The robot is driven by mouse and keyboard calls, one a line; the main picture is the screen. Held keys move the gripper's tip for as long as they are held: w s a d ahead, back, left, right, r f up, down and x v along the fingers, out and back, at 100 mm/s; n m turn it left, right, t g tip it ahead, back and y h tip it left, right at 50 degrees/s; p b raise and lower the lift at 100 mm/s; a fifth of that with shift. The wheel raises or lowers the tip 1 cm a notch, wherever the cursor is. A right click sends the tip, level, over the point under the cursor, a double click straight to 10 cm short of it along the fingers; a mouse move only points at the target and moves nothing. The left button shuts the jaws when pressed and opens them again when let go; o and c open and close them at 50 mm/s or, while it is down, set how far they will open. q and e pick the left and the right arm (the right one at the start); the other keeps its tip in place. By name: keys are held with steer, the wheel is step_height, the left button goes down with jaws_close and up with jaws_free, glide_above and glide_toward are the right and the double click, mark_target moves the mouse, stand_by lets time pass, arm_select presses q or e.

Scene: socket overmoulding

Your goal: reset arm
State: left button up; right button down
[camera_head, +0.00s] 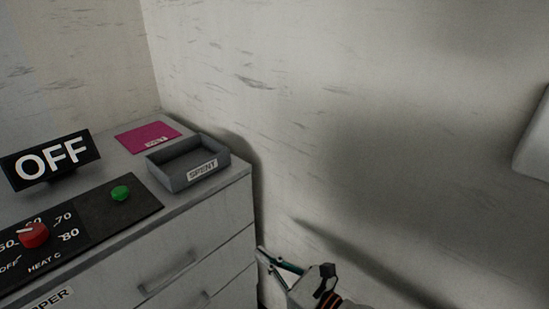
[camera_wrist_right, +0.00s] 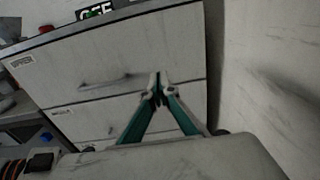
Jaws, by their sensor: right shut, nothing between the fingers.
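My right gripper (camera_head: 267,262) shows at the bottom of the head view, in front of the cabinet's right corner and below its top. In the right wrist view my right gripper (camera_wrist_right: 159,82) has its fingertips together with nothing between them, in front of the cabinet (camera_wrist_right: 110,55) drawers. It appears apart from the drawer handle (camera_wrist_right: 112,80). My left gripper is in neither view.
On the cabinet top (camera_head: 198,207) are an OFF sign (camera_head: 52,160), a panel with a red knob (camera_head: 34,235) and green button (camera_head: 120,193), a grey SPENT tray (camera_head: 160,177) and a magenta mat (camera_head: 146,135). A wall (camera_head: 370,120) stands at right.

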steer(key=s+d+f+n+h, duration=0.5)
steer(key=s+d+f+n, duration=0.2)
steer(key=d+f+n, duration=0.4)
steer(key=s+d+f+n+h, duration=0.6)
steer(key=d+f+n, duration=0.5)
steer(key=n, duration=0.8)
steer(key=shift+s+d+f+n+g, duration=0.3)
steer(key=shift+s+d+f+g, duration=0.1)
steer(key=shift+s+d, duration=0.8)
steer(key=shift+w, duration=0.1)
